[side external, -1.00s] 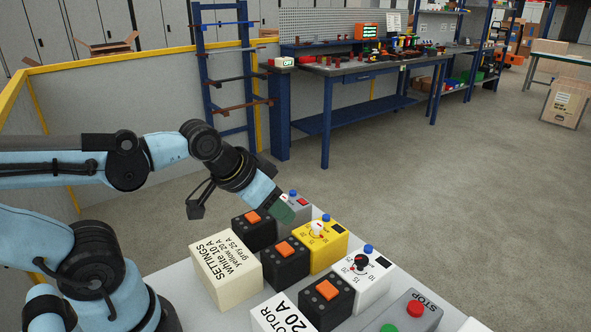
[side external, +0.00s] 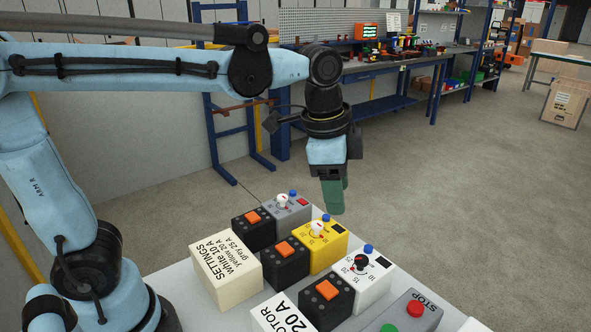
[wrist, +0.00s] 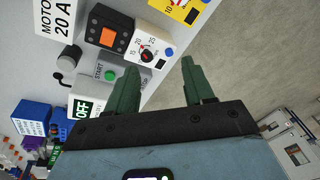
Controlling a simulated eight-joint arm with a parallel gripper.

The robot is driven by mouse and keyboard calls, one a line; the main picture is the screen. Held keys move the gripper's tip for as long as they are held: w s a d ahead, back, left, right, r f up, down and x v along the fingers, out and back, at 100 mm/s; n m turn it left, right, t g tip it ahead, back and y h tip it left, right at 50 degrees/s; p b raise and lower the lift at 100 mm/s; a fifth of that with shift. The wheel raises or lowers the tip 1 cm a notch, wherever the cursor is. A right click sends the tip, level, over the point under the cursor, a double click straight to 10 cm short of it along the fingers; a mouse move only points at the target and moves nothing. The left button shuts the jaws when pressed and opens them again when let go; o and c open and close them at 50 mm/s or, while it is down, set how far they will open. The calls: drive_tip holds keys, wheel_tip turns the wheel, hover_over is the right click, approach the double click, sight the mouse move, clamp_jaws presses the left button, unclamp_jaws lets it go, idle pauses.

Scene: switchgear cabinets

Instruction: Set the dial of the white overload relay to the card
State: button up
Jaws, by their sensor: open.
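The white overload relay (side external: 366,280) stands in the front row of relays, with a black and red dial (side external: 360,262) on its top face. In the wrist view the white relay (wrist: 138,32) shows its dial (wrist: 147,55) and printed numbers; the exact pointer setting is too small to read. The cream settings card block (side external: 226,272) reads white 10 A, yellow 20 A, grey 25 A.
The yellow relay (side external: 326,254) and grey relay (side external: 291,211) stand behind the white one. Black blocks with orange buttons (side external: 325,301) sit to their left. A red stop button (side external: 415,308) and a motor card (side external: 285,318) are at the front. Air above the relays is clear.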

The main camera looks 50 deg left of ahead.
sight(362, 258)
drive_tip(key=w+d+m+g, duration=0.2)
drive_tip(key=d+m, duration=0.3)
drive_tip(key=shift+y, duration=0.3)
drive_tip(key=shift+w+d+f, duration=0.1)
drive_tip(key=shift+f, duration=2.75)
drive_tip(key=shift+w+d+f, duration=0.1)
drive_tip(key=shift+f, duration=2.75)
clamp_jaws()
